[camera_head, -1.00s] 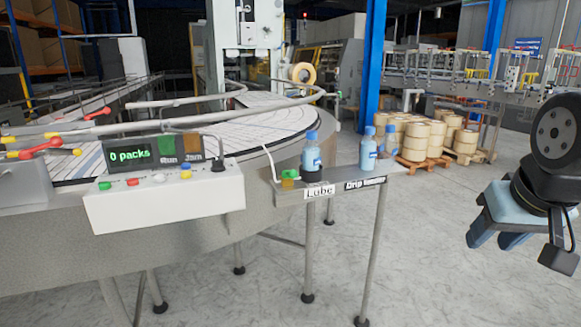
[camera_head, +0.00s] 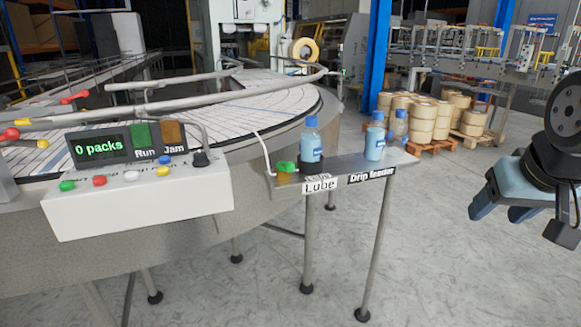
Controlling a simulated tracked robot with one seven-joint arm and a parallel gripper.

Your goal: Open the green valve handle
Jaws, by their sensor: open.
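The green valve handle (camera_head: 286,167) sits on a small brass-coloured valve body (camera_head: 284,179) at the left end of the narrow lube shelf (camera_head: 342,174). A thin white tube runs from it up toward the conveyor. A blue bottle (camera_head: 311,142) stands upright in a dark holder just right of the valve. My gripper (camera_head: 498,213) is at the right edge of the view, fingers pointing down, open and empty. It is well to the right of the valve and apart from the shelf.
Two more blue bottles, one (camera_head: 375,140) and another (camera_head: 398,126), stand toward the shelf's right end. A white control box (camera_head: 140,198) with several buttons and a "0 packs" display (camera_head: 100,149) is at left. The floor (camera_head: 440,260) between shelf and gripper is clear.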

